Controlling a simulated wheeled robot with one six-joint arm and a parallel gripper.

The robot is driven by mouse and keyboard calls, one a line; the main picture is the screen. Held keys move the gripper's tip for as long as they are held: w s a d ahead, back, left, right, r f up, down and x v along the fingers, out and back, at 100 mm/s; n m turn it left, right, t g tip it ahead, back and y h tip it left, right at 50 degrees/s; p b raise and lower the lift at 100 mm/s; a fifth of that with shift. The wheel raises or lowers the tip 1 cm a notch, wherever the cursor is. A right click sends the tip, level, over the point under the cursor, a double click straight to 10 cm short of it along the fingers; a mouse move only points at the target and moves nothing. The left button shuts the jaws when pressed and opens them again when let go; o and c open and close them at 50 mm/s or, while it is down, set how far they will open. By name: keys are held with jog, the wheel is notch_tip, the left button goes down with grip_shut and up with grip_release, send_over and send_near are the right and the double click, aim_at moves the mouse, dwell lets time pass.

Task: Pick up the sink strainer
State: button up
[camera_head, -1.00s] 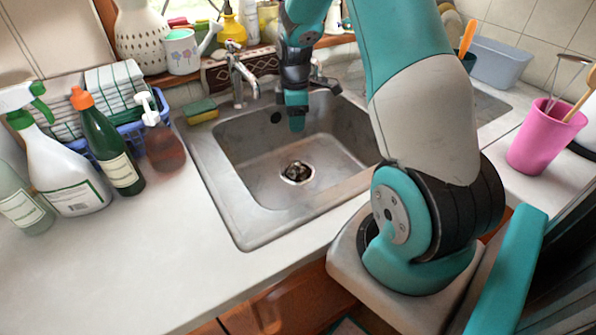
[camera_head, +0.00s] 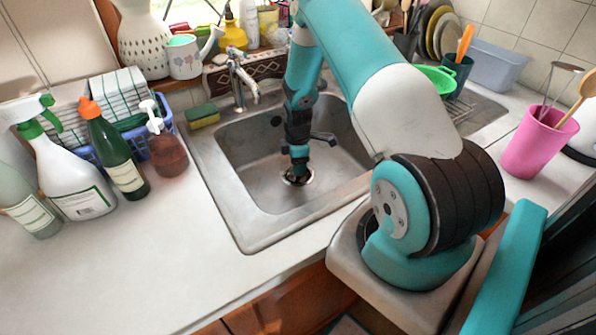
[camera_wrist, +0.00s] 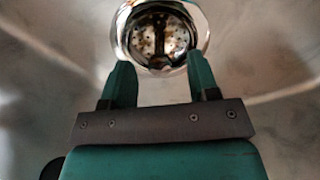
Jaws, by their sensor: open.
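The sink strainer (camera_wrist: 160,38) is a round metal piece with small holes and a dark upright bar in its middle. It sits in the drain at the bottom of the sink (camera_head: 265,190). In the head view the strainer (camera_head: 297,178) is partly hidden behind my gripper. My gripper (camera_wrist: 160,75) is open, with one finger on each side of the strainer's near part in the wrist view. In the head view my gripper (camera_head: 299,168) points down into the sink, just over the drain. I cannot tell whether the fingers touch the strainer.
A tap (camera_head: 240,80) stands at the sink's back edge, with a sponge (camera_head: 202,116) beside it. Bottles and a blue basket (camera_head: 135,140) stand at the left. A pink cup (camera_head: 535,145) with utensils is at the right. The front left counter is clear.

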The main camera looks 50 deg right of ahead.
jog(key=shift+f, duration=1.25)
jog(key=c, duration=1)
jog(key=shift+r, duration=0.1)
